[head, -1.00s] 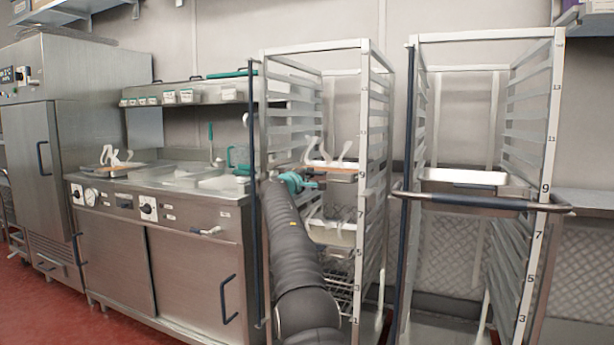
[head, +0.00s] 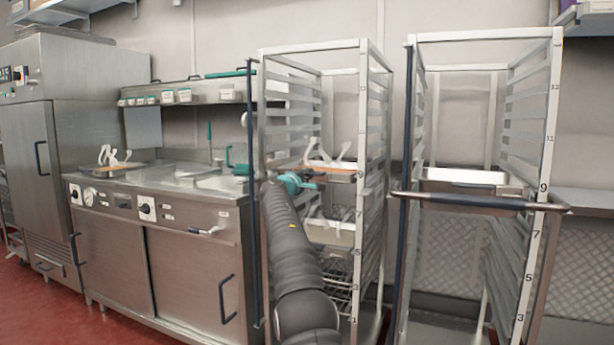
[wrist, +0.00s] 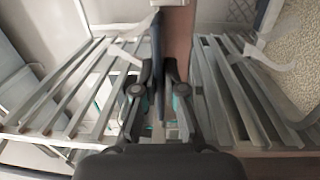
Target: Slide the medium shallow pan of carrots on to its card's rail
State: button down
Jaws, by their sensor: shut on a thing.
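A shallow metal pan with orange-brown contents, which look like the carrots (head: 330,168), is inside the left rack near the number 9. Pale wisps rise over it. My gripper (head: 293,183), with teal parts, is at the pan's near left side. Rack rails (wrist: 65,90) run on both sides. Which rail the pan meets, and any card, I cannot tell.
A paler pan (head: 330,232) sits lower in the left rack. The right rack (head: 547,150) holds a metal pan (head: 465,177) behind a dark push bar (head: 480,202). Another pan with orange contents (head: 125,168) stands on the counter at left.

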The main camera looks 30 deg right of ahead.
jog(key=shift+r, duration=0.25)
jog(key=c, duration=1.2)
grip_release()
jog(key=shift+s, duration=0.1)
jog(key=shift+o, duration=1.3)
jog(key=shift+f, duration=0.35)
jog(key=shift+o, duration=1.1)
jog(key=shift+a, duration=0.1)
jog(key=b+v, duration=0.6)
jog(key=b, duration=0.2)
jog(key=shift+s+a+b, duration=0.2)
jog(key=shift+a+b, duration=0.1)
jog(key=shift+a, duration=0.05)
